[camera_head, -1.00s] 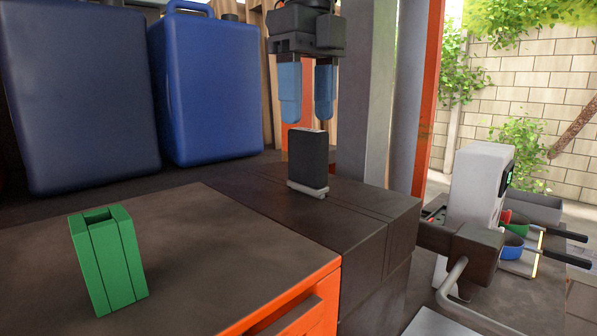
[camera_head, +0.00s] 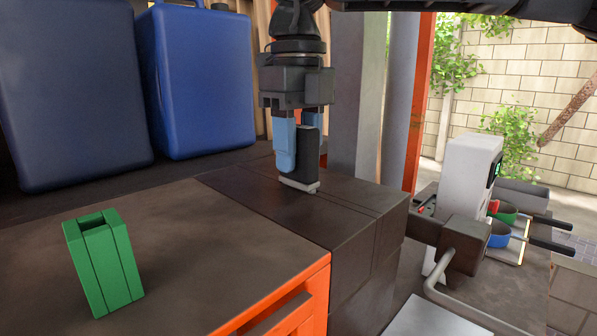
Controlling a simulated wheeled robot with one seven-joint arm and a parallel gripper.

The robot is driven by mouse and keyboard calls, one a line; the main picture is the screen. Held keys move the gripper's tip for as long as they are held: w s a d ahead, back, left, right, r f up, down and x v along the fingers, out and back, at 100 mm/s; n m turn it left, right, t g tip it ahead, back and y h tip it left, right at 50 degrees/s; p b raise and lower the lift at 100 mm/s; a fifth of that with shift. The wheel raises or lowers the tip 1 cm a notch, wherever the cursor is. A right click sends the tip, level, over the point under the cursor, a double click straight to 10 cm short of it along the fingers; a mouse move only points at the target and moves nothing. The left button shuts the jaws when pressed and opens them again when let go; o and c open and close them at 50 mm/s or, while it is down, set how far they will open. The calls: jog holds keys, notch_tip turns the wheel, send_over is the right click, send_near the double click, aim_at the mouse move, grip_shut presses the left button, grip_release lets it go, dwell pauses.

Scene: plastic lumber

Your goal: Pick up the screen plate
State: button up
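The screen plate appears to be the dark, upright slab with a light grey bottom edge (camera_head: 308,160) in the head view. It stands on the dark block surface right of the orange-edged bench. My gripper (camera_head: 298,150) points straight down over it with its light blue fingers lowered to the slab. One finger shows at the slab's left side, overlapping it in the picture. The other finger is hidden behind the slab, so I cannot tell whether the fingers press on it. The slab's bottom edge appears to rest on the surface.
A green slotted block (camera_head: 104,262) stands on the bench (camera_head: 200,240) at left. Two large blue jerrycans (camera_head: 195,85) stand behind. Grey posts (camera_head: 355,100) rise just behind the slab on its right. A white device (camera_head: 468,180) and small colored cups are at right.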

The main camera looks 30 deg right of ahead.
grip_shut()
jog(key=shift+r, duration=0.15)
